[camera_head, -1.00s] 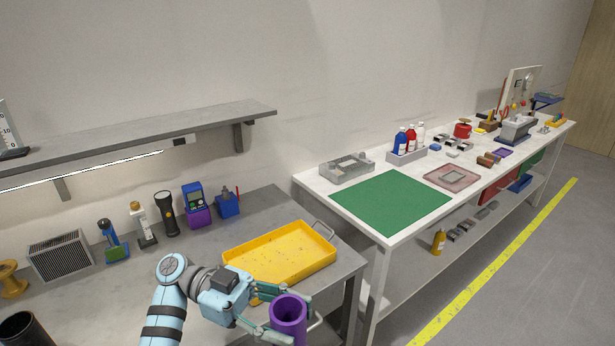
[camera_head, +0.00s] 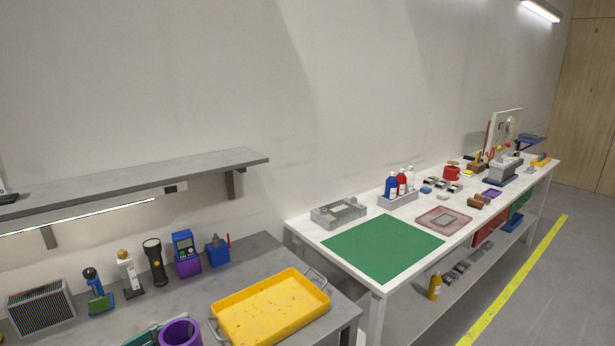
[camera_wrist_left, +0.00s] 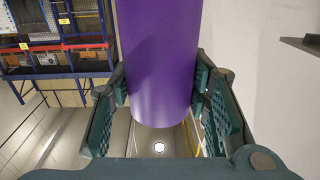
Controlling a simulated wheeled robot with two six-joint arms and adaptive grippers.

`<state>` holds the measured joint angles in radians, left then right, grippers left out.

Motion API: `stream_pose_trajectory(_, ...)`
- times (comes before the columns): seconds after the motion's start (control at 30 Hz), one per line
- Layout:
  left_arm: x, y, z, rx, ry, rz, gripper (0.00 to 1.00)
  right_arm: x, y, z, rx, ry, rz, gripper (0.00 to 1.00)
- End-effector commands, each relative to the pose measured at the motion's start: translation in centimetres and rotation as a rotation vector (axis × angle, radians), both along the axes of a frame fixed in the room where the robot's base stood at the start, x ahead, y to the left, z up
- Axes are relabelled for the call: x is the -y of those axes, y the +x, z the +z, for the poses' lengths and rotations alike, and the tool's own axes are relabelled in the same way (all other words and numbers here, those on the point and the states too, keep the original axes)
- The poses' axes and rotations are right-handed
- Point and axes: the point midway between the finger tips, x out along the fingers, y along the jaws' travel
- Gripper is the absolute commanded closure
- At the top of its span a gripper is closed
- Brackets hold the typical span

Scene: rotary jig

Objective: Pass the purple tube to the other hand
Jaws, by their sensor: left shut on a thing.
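The purple tube (camera_head: 181,333) shows at the bottom edge of the head view, its open round end facing up. It is left of the yellow tray's front left corner in the picture, and its lower part is cut off. In the left wrist view the purple tube (camera_wrist_left: 158,60) runs down from the top edge between two teal fingers. My left gripper (camera_wrist_left: 160,85) is shut on it, one finger on each side. In the head view only a bit of a teal finger shows beside the tube. My right gripper is in neither view.
The yellow tray (camera_head: 270,308) lies on the grey bench (camera_head: 250,256). A flashlight (camera_head: 154,262), a blue and purple device (camera_head: 186,253) and a vented box (camera_head: 41,306) stand along its back. A grey shelf (camera_head: 130,181) hangs above. A white bench (camera_head: 307,231) with a green mat (camera_head: 383,247) is at right.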

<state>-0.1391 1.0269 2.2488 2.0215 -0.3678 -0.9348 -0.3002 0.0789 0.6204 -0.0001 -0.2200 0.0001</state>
Motion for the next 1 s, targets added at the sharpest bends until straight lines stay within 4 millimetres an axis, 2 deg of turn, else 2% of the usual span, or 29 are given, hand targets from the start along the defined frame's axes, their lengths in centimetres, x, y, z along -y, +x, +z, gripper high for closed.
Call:
stream_pose_trajectory(0.1,0.5,-2.1,-2.7,-0.008,-0.004,-0.041,0.90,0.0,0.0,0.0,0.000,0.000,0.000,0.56)
stream_pose_trajectory(0.2,0.3,-3.4,-5.1,-0.007,-0.006,-0.058,0.90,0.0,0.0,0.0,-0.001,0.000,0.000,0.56)
stream_pose_trajectory(0.3,0.2,-4.2,-6.5,-0.001,-0.004,-0.065,0.90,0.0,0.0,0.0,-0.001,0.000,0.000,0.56)
stream_pose_trajectory(0.6,0.4,-4.3,-6.6,0.006,-0.003,-0.069,0.90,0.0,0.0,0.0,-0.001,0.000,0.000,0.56)
stream_pose_trajectory(0.77,1.6,-3.6,-6.2,0.020,-0.012,-0.085,0.90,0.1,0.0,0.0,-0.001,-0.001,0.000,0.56)
stream_pose_trajectory(0.87,3.2,-2.3,-6.1,0.013,-0.009,-0.088,0.90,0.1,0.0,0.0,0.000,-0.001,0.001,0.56)
stream_pose_trajectory(1.0,7.8,0.6,-5.6,0.014,-0.017,-0.130,0.90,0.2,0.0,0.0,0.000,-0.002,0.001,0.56)
